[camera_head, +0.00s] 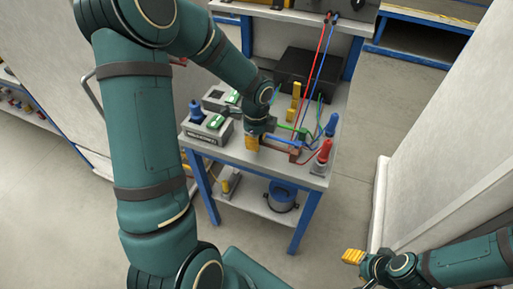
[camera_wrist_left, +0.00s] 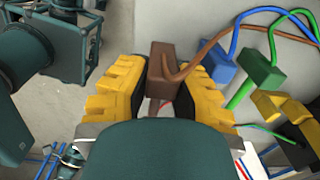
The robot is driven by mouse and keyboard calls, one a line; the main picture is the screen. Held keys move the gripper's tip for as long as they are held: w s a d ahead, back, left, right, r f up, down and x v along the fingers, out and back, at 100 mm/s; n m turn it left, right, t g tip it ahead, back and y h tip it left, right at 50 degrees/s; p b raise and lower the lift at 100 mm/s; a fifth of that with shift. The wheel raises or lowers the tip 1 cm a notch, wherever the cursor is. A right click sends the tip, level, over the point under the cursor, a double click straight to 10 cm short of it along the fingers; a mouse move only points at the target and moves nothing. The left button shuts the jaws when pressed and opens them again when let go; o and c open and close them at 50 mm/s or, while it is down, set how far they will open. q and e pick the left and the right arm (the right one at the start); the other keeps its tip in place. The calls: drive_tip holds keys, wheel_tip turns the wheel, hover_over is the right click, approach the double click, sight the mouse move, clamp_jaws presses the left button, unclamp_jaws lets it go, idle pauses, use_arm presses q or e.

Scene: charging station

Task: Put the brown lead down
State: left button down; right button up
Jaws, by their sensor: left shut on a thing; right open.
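The brown lead's plug (camera_wrist_left: 163,62) is between the yellow fingers of my left gripper (camera_wrist_left: 160,88) in the left wrist view. The gripper is shut on it, and its brown cable curves away to the upper right. In the head view my left gripper (camera_head: 252,142) is over the front part of the grey bench top (camera_head: 240,158). The held plug is hard to make out there. Whether it touches the bench, I cannot tell. My right gripper (camera_head: 353,257) is open and empty at the lower right, away from the bench.
A blue plug (camera_wrist_left: 208,62) and a green plug (camera_wrist_left: 258,70) lie close to the right of the held plug. A red terminal (camera_head: 324,152) and a blue terminal (camera_head: 331,125) stand at the bench's right. A black box (camera_head: 305,70) sits behind. A grey charger unit (camera_head: 205,132) is left.

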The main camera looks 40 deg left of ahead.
use_arm(q)
drive_tip(key=shift+f+b, duration=0.3)
drive_tip(key=shift+f, duration=1.1)
drive_tip(key=shift+f, duration=0.1)
drive_tip(key=shift+f, duration=0.15)
drive_tip(key=c, duration=1)
unclamp_jaws()
drive_tip(key=shift+r, duration=0.2)
wheel_tip(320, 180, up, 12)
drive_tip(key=p, duration=0.3)
